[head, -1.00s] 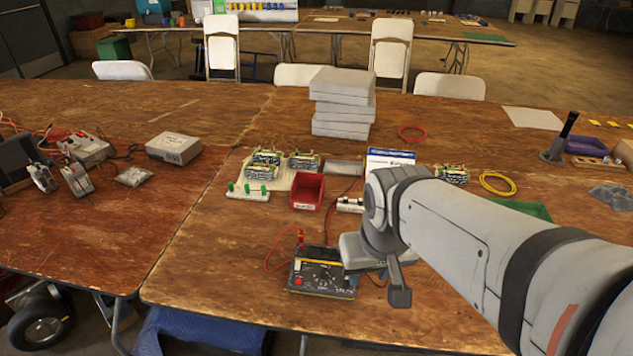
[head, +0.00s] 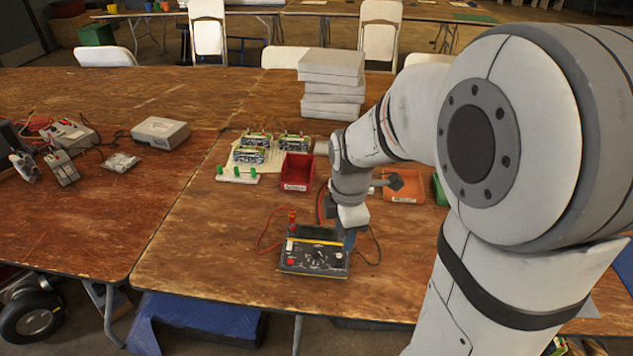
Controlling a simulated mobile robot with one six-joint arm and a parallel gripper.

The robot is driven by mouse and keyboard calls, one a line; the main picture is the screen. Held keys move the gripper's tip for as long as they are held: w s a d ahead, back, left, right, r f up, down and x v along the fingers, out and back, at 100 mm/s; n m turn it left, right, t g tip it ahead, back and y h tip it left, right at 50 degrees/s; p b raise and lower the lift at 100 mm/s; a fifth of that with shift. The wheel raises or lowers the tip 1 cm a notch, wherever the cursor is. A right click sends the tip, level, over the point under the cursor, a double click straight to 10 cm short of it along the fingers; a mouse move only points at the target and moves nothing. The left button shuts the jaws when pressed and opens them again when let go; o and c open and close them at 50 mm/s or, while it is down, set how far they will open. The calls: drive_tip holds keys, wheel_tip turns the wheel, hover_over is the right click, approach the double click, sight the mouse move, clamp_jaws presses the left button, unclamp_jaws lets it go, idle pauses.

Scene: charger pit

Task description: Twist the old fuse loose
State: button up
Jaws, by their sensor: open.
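A black tester box (head: 313,262) with a yellow rim lies near the front of the wooden table. A red upright piece (head: 292,216) stands at its back left, and a small white piece (head: 289,246) and a red knob (head: 291,262) sit on its left side. I cannot make out for certain which part is the old fuse. My gripper (head: 350,238) points down at the back right corner of the box, open. Its fingertips are small and partly hidden, and I cannot tell whether they touch the box.
A red bin (head: 297,172) and an orange bin (head: 403,188) stand behind the box. A white strip with green pegs (head: 237,176) and several circuit boards (head: 250,155) lie back left. Grey boxes (head: 332,75) are stacked farther back. My arm covers the right side.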

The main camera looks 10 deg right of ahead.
sight(339, 256)
drive_tip(key=w+f+n, duration=0.1)
drive_tip(key=f+n, duration=0.1)
drive_tip(key=n, duration=0.1)
drive_tip(key=w+f+n, duration=0.1)
drive_tip(key=n, duration=0.1)
drive_tip(key=shift+w+f+g, duration=0.3)
drive_tip(key=shift+w+f, duration=0.05)
wheel_tip(339, 256, down, 8)
drive_tip(key=shift+r+b, duration=0.15)
drive_tip(key=shift+b, duration=0.3)
drive_tip(key=shift+c, duration=0.4)
drive_tip(key=c, duration=0.6)
drive_tip(key=o, duration=0.7)
drive_tip(key=shift+r, duration=0.1)
drive_tip(key=shift+r+p, duration=0.3)
drive_tip(key=shift+r, duration=3.55)
